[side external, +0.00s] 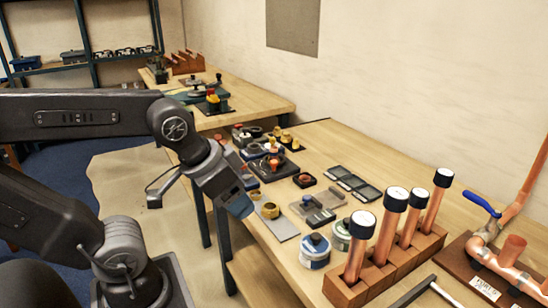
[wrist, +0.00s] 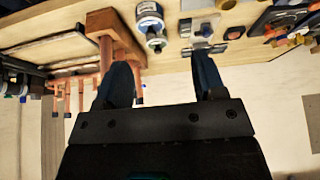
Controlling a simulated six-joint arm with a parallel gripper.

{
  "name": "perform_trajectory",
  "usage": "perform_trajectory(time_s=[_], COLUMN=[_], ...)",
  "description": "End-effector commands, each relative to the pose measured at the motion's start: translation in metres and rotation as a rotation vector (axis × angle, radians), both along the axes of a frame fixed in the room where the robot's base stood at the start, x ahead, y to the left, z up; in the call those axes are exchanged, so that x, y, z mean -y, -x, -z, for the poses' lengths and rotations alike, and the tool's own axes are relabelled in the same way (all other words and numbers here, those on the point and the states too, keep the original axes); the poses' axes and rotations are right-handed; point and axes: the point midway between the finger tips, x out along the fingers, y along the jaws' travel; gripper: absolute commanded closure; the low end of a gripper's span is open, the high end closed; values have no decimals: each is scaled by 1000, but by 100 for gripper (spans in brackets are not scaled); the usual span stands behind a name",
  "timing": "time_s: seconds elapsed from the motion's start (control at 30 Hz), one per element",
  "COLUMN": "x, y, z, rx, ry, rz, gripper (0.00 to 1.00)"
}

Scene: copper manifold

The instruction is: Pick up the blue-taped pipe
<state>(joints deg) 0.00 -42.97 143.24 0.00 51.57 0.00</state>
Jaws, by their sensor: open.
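Several upright copper pipes stand in a wooden block (side external: 385,262) on the bench in the side view, each with a dark, white-topped cap; one is the front pipe (side external: 357,250). I see no clear blue tape on them there. In the wrist view, thin copper pipes (wrist: 81,95) show at the left, and small blue marks appear near some pipe ends, too small to assign to one pipe. The block (wrist: 122,35) also shows there. My gripper (side external: 240,207) is open and empty, left of the block and apart from it; its two fingers (wrist: 162,78) show in the wrist view.
A blue-labelled jar (side external: 315,252) and a grey-lidded case (side external: 316,210) stand left of the block. A blue-handled valve assembly (side external: 490,245) is at the right. Small parts crowd the bench (side external: 325,140) farther back. A second bench (side external: 255,100) stands behind.

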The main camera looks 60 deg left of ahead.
Motion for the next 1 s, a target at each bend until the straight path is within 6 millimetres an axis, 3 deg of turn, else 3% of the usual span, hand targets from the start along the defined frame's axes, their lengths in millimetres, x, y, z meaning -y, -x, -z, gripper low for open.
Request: perform_trajectory(time_s=[0.67, 0.83, 1.0], x=[-2, -17, -53], y=[-5, -41, -104], z=[-4, -31, -64], rx=[-4, -51, -122], ry=[6, 53, 133], rz=[-20, -173, -438], gripper=[41, 41, 41])
